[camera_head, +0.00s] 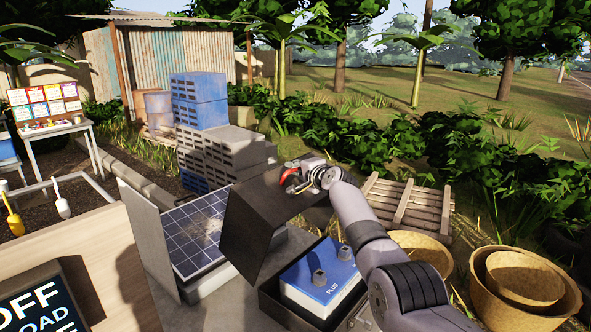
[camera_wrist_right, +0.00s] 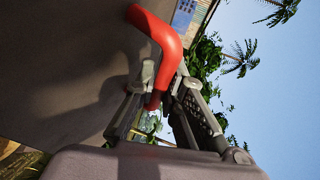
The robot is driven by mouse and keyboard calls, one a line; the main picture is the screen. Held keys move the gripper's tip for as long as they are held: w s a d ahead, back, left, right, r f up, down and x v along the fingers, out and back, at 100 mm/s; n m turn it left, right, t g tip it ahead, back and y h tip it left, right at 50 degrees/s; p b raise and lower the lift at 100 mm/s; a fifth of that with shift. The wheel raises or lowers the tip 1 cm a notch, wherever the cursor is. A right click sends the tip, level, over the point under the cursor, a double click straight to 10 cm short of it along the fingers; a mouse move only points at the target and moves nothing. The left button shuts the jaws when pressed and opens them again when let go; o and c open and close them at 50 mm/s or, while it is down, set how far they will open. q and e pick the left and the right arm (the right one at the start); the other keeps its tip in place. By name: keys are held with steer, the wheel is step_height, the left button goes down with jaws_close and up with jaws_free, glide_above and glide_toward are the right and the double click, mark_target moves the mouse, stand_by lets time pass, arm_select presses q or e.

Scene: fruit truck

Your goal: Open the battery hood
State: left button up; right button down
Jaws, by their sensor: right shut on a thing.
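The dark battery hood (camera_head: 246,238) is raised and tilted open above its box. In the right wrist view the curved red handle (camera_wrist_right: 165,45) passes between the fingers of the gripper (camera_wrist_right: 158,98), beside the hood's grey surface (camera_wrist_right: 60,70). The handle's gripped part is partly hidden by the fingers. My left gripper is not in view.
A solar panel (camera_head: 204,228) stands left of the hood. Stacked grey crates (camera_head: 222,152) and blue crates (camera_head: 200,100) are behind it. A wooden pallet (camera_head: 408,205) and woven baskets (camera_head: 525,280) lie to the right. An "OFF LOAD" sign (camera_head: 38,300) is at lower left.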

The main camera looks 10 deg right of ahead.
steer(key=c, duration=2)
jaws_free()
steer(key=shift+f, duration=0.1)
steer(key=shift+c, duration=0.2)
steer(key=o, duration=0.4)
steer(key=shift+s, duration=0.1)
steer(key=shift+s+d, duration=0.3)
steer(key=shift+s, duration=0.3)
steer(key=v, duration=1)
steer(key=shift+s+r, duration=0.25)
steer(key=shift+s, duration=0.15)
steer(key=shift+f, duration=0.1)
